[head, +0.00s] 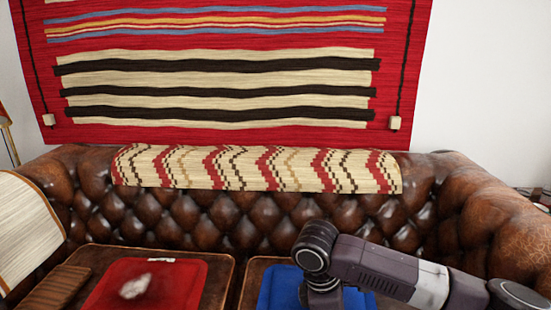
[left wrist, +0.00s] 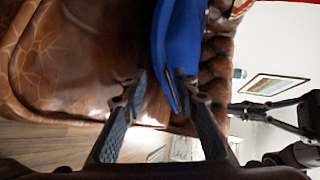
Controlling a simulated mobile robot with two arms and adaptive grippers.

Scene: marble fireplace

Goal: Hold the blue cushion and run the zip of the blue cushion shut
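The blue cushion (head: 278,287) lies at the bottom edge of the head view, partly covered by my right arm. In the left wrist view the blue cushion (left wrist: 182,38) comes down from the top edge, and its narrow edge lies between the fingers of my left gripper (left wrist: 161,82). The left fingers are apart, with a gap beside the left finger; touch at the right finger is unclear. The zip cannot be made out clearly. Part of my right gripper (left wrist: 275,112) shows at the right of the left wrist view; its finger opening is unclear.
A brown leather sofa (head: 285,235) fills the lower head view, with a patterned throw (head: 255,169) over its back. A red cushion (head: 185,285) lies left of the blue one. A cream cushion (head: 25,230) is at far left. A striped rug (head: 215,75) hangs behind.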

